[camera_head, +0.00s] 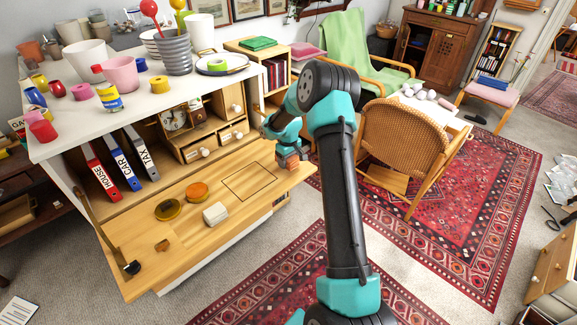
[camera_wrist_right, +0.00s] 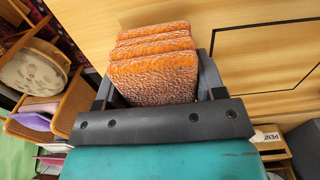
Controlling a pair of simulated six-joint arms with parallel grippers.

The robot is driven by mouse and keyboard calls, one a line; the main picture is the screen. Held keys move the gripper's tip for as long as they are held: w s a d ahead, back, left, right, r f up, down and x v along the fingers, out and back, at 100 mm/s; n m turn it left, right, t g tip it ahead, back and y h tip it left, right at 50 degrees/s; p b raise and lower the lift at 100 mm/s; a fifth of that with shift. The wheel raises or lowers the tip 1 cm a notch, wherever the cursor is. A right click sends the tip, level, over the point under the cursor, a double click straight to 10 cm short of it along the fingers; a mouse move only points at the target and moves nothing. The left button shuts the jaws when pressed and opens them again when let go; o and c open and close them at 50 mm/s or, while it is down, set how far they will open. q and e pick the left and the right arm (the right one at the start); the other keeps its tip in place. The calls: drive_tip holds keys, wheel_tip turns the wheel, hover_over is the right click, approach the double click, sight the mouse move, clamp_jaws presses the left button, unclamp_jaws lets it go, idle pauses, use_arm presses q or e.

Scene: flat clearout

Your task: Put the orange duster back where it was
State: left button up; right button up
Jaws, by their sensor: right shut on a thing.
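My right gripper (camera_head: 288,150) is over the right end of the fold-down wooden flap (camera_head: 142,270). It is shut on the orange duster (camera_head: 290,161). In the right wrist view the duster (camera_wrist_right: 155,72) shows as several fuzzy orange layers with whitish edges between the dark fingers (camera_wrist_right: 158,88). A thin dark rectangle outline (camera_head: 250,181) is marked on the flap, left of the gripper, and its inside is bare. This outline also shows at the right of the wrist view (camera_wrist_right: 270,56). I cannot tell whether the duster touches the flap. My left gripper is not in view.
On the flap lie an orange disc (camera_head: 196,192), a dark yellow disc (camera_head: 168,209), a whitish block (camera_head: 215,214) and a small brown piece (camera_head: 162,245). Binders (camera_head: 127,172), a clock (camera_head: 174,119) and small drawers stand behind. A wicker chair (camera_head: 400,140) is at right.

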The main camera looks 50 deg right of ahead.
drive_tip(key=shift+w+d, duration=0.15)
drive_tip(key=shift+f, duration=1.8)
drive_tip(key=shift+f, duration=0.1)
drive_tip(key=o, duration=0.9)
wheel_tip(320, 180, up, 12)
drive_tip(key=shift+r, duration=0.1)
